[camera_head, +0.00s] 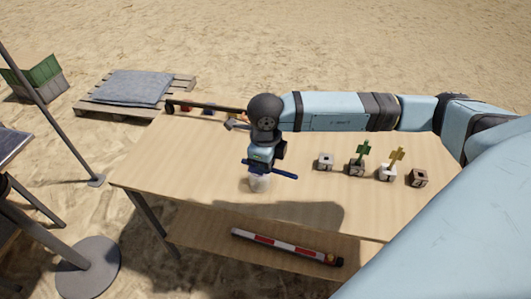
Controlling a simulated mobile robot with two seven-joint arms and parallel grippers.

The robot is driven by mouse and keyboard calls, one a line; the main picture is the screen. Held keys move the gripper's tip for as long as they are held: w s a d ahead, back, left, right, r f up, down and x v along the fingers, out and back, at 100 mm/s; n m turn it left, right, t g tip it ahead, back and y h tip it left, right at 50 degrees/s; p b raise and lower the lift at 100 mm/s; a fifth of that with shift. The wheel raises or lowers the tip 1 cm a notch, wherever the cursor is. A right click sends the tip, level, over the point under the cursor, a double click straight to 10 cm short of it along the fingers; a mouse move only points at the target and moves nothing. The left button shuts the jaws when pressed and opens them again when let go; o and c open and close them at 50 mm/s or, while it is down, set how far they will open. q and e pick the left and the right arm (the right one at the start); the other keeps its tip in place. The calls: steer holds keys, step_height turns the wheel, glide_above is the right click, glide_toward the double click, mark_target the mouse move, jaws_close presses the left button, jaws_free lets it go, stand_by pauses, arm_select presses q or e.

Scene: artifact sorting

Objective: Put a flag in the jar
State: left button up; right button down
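A small pale jar (259,185) stands on the wooden table, partly hidden by my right gripper. My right gripper (265,172), on the arm from the right, is directly over the jar. Its fingers are too small and hidden to show whether they are open or hold anything; I cannot tell if it touches the jar. To the right, a green flag (364,149) and a yellow flag (397,155) stand upright in small block holders. A grey block (325,162) and a brown block (418,178) at the row's ends hold no visible flag. My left gripper is not in view.
The table (180,165) is mostly clear at the left and front. Long-handled tools (205,107) lie along its back edge. A red-and-white striped pole (285,246) lies on the lower shelf. A pallet (135,95) and a green crate (38,75) are on the sand behind.

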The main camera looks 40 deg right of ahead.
steer(key=shift+r+p, duration=0.95)
steer(key=shift+r, duration=1.3)
